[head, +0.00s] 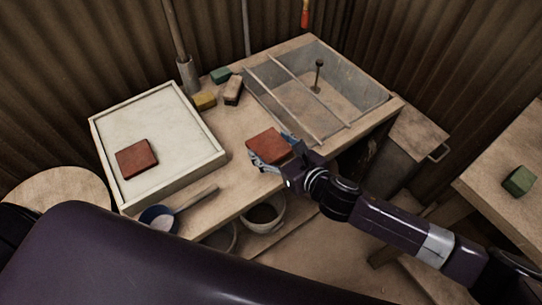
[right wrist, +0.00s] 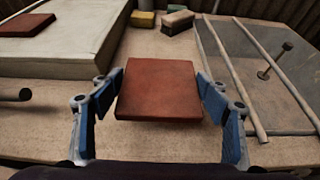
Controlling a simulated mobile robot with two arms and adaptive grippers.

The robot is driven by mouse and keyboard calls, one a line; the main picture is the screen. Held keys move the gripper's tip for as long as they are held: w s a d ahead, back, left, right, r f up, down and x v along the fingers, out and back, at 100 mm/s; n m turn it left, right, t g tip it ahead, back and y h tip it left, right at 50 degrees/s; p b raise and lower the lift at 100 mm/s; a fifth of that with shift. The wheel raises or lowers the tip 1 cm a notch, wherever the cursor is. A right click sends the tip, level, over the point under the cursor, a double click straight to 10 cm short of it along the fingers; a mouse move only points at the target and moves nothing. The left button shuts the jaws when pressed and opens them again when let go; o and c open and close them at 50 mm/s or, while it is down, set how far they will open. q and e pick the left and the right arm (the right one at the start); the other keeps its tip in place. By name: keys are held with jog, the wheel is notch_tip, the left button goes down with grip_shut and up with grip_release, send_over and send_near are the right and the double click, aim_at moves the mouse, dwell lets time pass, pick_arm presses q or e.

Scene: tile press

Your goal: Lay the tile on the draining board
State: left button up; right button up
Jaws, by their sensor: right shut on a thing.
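A square red-brown tile (head: 267,144) is between the fingers of my right gripper (head: 270,154), over the bench near its front edge. In the right wrist view the tile (right wrist: 160,90) lies flat and level between the blue finger pads of the gripper (right wrist: 160,104), which is shut on it. I cannot tell whether it touches the bench. A white raised-rim board (head: 185,120), seemingly the draining board, is on the left of the bench. A second red tile (head: 136,158) lies on its front left part. My left gripper is not in view.
A glass-walled tank (head: 362,98) with two rods across it stands at the back right. Green (head: 220,75), yellow (head: 204,100) and tan blocks (head: 233,90) sit behind. A blue pan (head: 160,217) with a handle is at the front. The board's middle and right are clear.

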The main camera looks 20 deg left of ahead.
aim_at(271, 156)
jog(key=shift+f+b, duration=0.35)
jog(key=shift+f, duration=1.85)
jog(key=shift+f, duration=0.2)
jog(key=o, duration=1.4)
jog(key=shift+r, duration=0.25)
jog(key=v, duration=1.2)
jog(key=shift+f, duration=0.15)
